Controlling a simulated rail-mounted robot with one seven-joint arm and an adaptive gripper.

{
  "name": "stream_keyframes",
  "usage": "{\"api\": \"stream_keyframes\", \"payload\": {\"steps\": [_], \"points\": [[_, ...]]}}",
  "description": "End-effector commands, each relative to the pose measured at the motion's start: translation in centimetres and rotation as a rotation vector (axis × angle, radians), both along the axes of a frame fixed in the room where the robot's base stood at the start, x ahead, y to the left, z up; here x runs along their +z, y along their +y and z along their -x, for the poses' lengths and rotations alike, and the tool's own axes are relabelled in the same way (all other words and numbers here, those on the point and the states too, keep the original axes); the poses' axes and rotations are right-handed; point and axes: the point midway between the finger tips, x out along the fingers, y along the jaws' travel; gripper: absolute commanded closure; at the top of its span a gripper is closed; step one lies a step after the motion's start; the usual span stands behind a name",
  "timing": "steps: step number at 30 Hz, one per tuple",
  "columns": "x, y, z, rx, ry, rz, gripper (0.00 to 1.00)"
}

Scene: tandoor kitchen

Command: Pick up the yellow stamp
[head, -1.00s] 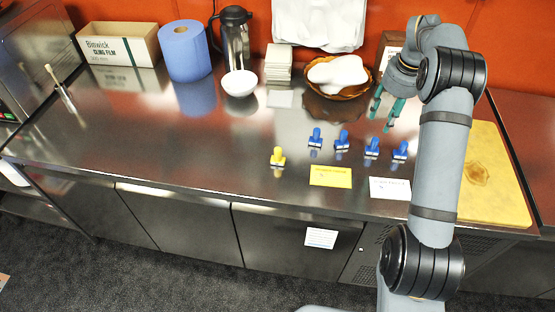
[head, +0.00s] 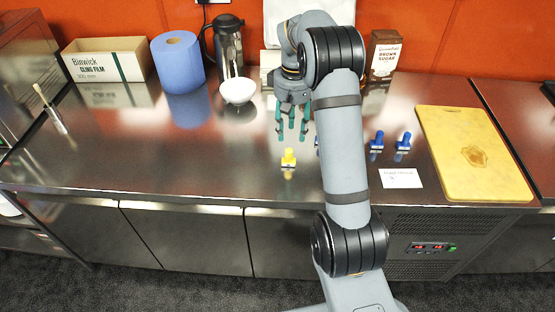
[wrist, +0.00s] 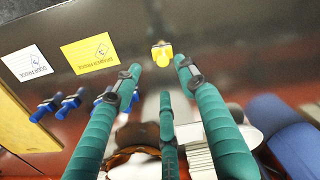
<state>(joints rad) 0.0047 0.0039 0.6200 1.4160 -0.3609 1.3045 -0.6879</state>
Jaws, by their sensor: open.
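The yellow stamp (head: 289,158) stands upright on the steel counter, left of several blue stamps. My gripper (head: 292,128) hangs above the counter just behind the stamp, fingers pointing down, open and empty. In the wrist view the yellow stamp (wrist: 162,53) lies beyond the green fingertips (wrist: 163,80), roughly between the two outer ones, and nothing touches it. Two blue stamps (head: 376,142) show right of my arm in the head view. Another blue one is mostly hidden behind my arm.
A yellow card (wrist: 90,53) and a white card (head: 401,178) lie near the blue stamps. A white bowl (head: 238,91), blue paper roll (head: 178,62) and flask (head: 229,46) stand behind. A cutting board (head: 440,125) lies right. The counter left of the yellow stamp is clear.

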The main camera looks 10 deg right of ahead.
Motion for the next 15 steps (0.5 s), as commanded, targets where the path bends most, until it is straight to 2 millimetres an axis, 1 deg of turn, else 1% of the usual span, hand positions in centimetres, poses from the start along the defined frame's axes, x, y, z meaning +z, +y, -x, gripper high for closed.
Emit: {"api": "stream_keyframes", "payload": {"steps": [1, 3, 7, 9, 12, 15], "points": [[-0.01, 0.00, -0.01, 0.158, -0.001, 0.001, 0.59], [-0.01, 0.02, -0.04, 0.387, -0.003, 0.002, 0.59], [-0.01, 0.03, -0.10, 0.750, -0.005, 0.004, 0.59], [-0.01, 0.01, -0.11, 0.900, -0.006, 0.005, 0.59], [-0.01, 0.02, -0.12, 1.051, -0.007, 0.005, 0.59], [-0.23, 0.03, -0.11, 1.133, -0.006, 0.004, 0.59]]}}
